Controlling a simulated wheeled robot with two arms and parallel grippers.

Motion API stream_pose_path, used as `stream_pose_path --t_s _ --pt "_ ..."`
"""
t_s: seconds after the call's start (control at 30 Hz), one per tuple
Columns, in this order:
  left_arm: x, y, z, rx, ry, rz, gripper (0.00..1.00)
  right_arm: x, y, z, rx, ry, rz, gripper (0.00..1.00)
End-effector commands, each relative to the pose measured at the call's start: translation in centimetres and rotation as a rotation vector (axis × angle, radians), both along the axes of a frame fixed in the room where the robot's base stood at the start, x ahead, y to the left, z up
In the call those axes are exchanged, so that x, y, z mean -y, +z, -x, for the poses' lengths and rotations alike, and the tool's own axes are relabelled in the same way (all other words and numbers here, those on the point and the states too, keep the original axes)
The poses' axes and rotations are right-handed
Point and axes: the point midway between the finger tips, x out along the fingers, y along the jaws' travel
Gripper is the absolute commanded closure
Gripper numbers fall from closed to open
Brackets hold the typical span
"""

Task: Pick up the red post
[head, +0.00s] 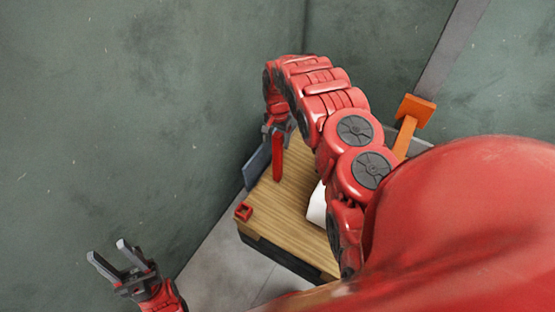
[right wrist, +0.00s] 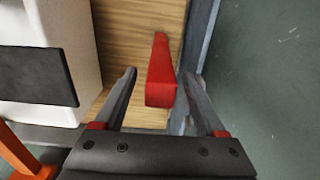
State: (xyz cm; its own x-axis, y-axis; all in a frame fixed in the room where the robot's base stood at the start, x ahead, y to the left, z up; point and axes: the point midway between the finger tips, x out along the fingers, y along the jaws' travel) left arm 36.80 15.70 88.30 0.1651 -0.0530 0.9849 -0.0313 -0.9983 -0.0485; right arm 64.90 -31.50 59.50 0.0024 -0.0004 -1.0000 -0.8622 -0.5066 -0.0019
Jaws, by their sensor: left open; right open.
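The red post (head: 277,160) stands on the wooden tabletop (head: 290,215), near its left edge. It also shows in the right wrist view (right wrist: 160,78), between the two fingers. My right gripper (head: 279,128) is open at the post's upper end, pointing down. In the right wrist view the right gripper's fingers (right wrist: 160,76) lie on either side of the post, with a visible gap on the left side; the right finger is closer. My left gripper (head: 106,255) is open and empty, at the lower left, away from the table.
A small red square piece (head: 243,211) sits at the table's near left corner. A blue-grey panel (head: 257,166) stands along the left edge, close to the post. A white block (head: 317,206) and an orange piece (head: 416,110) are to the right. Green walls surround the table.

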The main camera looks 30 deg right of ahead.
Motion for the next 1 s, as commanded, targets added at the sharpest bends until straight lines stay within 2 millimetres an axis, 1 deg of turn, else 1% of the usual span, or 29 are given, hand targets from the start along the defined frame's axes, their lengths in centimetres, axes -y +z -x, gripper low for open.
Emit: stream_pose_path --t_s 0.03,0.1,0.23,0.3,0.5,0.67,0.7,0.77,0.9,1.0 --pt "0.0 0.0 0.0 0.000 0.000 0.000 0.53 0.0 -0.9 0.1 -0.003 -0.001 -0.002 0.28" --pt "0.0 -0.1 0.0 0.000 0.000 0.000 0.53 -0.2 -2.0 0.2 -0.005 -0.001 -0.003 0.28" --pt "0.0 -0.1 0.0 0.000 0.000 0.000 0.53 -0.2 -3.4 0.2 -0.006 0.000 -0.001 0.28" --pt "0.0 -0.1 0.0 0.000 0.000 0.000 0.53 -0.2 -3.7 0.2 -0.005 0.000 -0.001 0.28" --pt "0.0 -0.1 0.0 0.000 0.000 0.000 0.53 -0.1 -3.6 0.1 -0.004 0.000 0.000 0.28" --pt "0.0 -0.1 0.0 0.000 0.000 0.000 0.53 -0.2 -3.6 0.1 -0.003 0.000 -0.001 0.56" --pt "0.0 -0.1 0.0 0.000 0.000 0.000 0.53 -0.2 -3.6 0.1 -0.004 0.000 0.000 0.64" --pt "0.0 -0.1 0.0 0.000 0.000 0.000 0.53 -0.1 -3.6 0.1 -0.003 0.000 -0.001 0.74" --pt "0.0 -0.1 0.0 0.000 0.000 0.000 0.53 -0.2 -3.6 0.1 -0.003 0.001 -0.001 0.99" --pt "0.0 -0.1 0.0 0.000 0.000 0.000 0.53 -0.2 -3.6 0.1 -0.003 0.000 -0.001 1.00"
